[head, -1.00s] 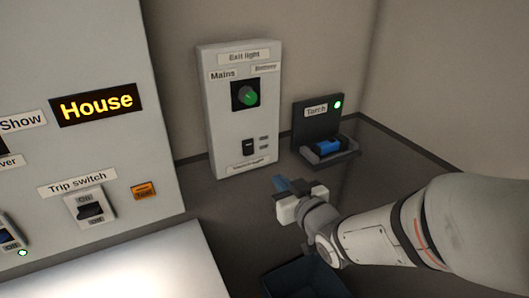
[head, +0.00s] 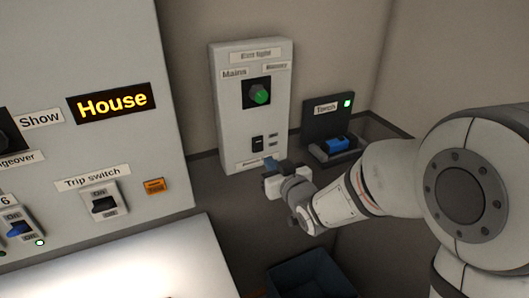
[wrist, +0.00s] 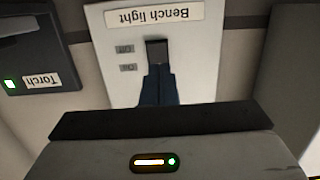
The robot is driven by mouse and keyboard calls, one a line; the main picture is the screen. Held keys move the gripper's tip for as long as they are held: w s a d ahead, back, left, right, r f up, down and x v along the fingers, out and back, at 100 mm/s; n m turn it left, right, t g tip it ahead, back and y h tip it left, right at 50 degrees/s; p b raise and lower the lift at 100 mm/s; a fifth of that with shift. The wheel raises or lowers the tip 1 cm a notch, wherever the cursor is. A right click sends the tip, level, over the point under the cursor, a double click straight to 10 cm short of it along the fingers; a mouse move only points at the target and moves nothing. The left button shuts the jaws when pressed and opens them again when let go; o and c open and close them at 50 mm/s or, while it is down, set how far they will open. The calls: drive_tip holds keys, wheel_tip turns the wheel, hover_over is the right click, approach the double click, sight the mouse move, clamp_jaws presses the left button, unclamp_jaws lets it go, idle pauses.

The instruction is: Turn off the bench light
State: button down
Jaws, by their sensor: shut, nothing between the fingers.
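In the head view the switch (head: 257,143) is on the lower part of the panel (head: 228,120). My gripper (head: 271,162) is just in front of the panel's lower edge. In the wrist view my shut blue fingers (wrist: 158,82) overlap the switch's near end; I cannot tell whether they touch it. The rocker's tilt is unclear.
A blue bin (head: 312,272) is below. The large console (head: 70,60) with the trip switch (head: 103,203) is left.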

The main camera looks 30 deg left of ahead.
sight(258, 150)
drive_tip(key=p+x, duration=0.1)
drive_tip(key=x, duration=0.4)
drive_tip(key=shift+w+a, duration=0.25)
drive_tip(key=shift+a, duration=0.05)
drive_tip(key=shift+f, duration=0.1)
drive_tip(key=shift+f, duration=0.1)
drive_tip(key=shift+w+a+f+b, duration=0.15)
drive_tip(key=shift+f+b, duration=0.15)
drive_tip(key=shift+b, duration=0.95)
drive_tip(key=shift+r+p, duration=0.35)
drive_tip(key=shift+r, duration=0.05)
drive_tip(key=shift+f, duration=0.15)
drive_tip(key=f+b+v, duration=0.3)
drive_tip(key=b+v, duration=0.2)
drive_tip(key=v, duration=0.8)
drive_tip(key=shift+s+d, duration=0.35)
drive_tip(key=shift+d, duration=0.05)
drive_tip(key=shift+f, duration=0.1)
